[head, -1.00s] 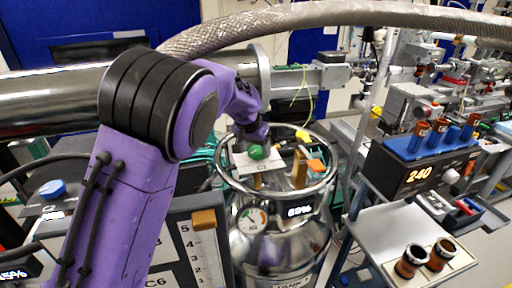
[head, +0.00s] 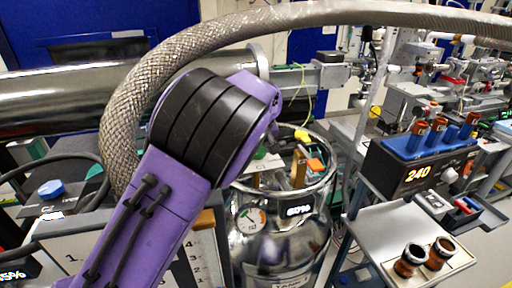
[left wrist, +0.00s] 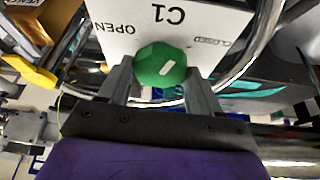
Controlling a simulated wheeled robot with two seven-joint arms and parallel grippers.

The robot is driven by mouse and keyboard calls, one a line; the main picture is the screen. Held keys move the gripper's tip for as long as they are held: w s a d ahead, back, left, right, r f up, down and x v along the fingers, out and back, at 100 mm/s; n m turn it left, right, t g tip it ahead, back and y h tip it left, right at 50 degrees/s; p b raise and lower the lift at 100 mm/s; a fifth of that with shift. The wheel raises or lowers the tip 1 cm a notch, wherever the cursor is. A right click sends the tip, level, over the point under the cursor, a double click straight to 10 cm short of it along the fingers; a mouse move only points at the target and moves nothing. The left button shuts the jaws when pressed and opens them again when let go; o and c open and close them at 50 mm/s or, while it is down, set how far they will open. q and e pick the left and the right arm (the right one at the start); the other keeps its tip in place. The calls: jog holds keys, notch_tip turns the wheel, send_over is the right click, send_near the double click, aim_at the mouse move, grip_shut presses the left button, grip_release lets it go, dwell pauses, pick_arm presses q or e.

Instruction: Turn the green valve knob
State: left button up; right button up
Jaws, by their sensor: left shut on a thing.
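The green valve knob (left wrist: 161,64) sits between the two fingers of my left gripper (left wrist: 160,80) in the left wrist view, with a finger against each side. The gripper is shut on it. A short white mark on the knob lies at a slant. Behind it is a white plate (left wrist: 205,22) marked C1, with OPEN on the left and CLOSED on the right, lettering upside down. In the head view my left arm covers the gripper and most of the knob; only a sliver of green (head: 260,153) shows above the steel tank (head: 285,245). My right gripper is out of view.
A braided hose (head: 125,120) arches over and down beside my left arm. The tank's top has a ring rail (head: 325,180) and an orange-topped part (head: 315,165). To the right stand a heater block reading 240 (head: 395,180) and a grey shelf (head: 375,235) with two brown jars.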

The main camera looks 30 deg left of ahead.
pick_arm(q)
jog(key=n+g, duration=0.1)
jog(key=n, duration=0.2)
jog(key=shift+w+n+y, duration=0.15)
jog(key=shift+n+y, duration=0.15)
jog(key=shift+y, duration=0.1)
jog(key=n+g, duration=0.1)
jog(key=n, duration=0.2)
jog(key=shift+w+r+n+g, duration=0.1)
jog(key=shift+n+g, duration=0.2)
jog(key=n+g, duration=0.1)
jog(key=n, duration=0.3)
jog(key=shift+w+n+g, duration=0.15)
jog(key=shift+n+g, duration=0.15)
jog(key=shift+g, duration=0.1)
jog(key=shift+n+g, duration=0.6)
jog(key=shift+n, duration=1.1)
jog(key=o, duration=1.1)
jog(key=shift+h, duration=0.3)
jog(key=shift+c, duration=0.2)
